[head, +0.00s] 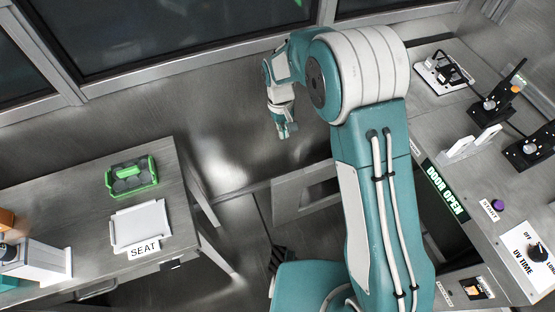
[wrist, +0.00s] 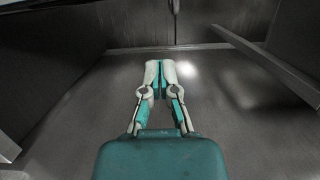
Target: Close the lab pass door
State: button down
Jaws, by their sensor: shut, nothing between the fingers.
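My gripper (head: 287,131) hangs fingers down over the open floor between the two benches in the head view. In the wrist view the fingers of my gripper (wrist: 160,66) are together and empty. A grey framed panel (head: 291,190), which looks like the lab pass door, stands out from the right bench, below and apart from my gripper in the head view. My arm hides part of it and where it joins the bench. A lit sign on the right bench (head: 421,149) reads DOOR OPEN. A slanting grey panel edge (wrist: 265,65) shows at right in the wrist view; I cannot tell if it is the door.
The left bench (head: 70,190) holds a green-framed rack (head: 131,177) and a white tray (head: 140,227) by a SEAT label. The right bench carries black devices (head: 494,104), a purple button (head: 498,205) and a UV TIME dial (head: 537,252). Bare floor lies around my gripper.

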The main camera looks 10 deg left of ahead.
jog(key=s+d+f, duration=0.2)
jog(key=s+f, duration=0.3)
jog(key=f, duration=0.6)
jog(key=shift+s+d, duration=0.2)
jog(key=shift+d, duration=0.05)
jog(key=shift+f, duration=0.1)
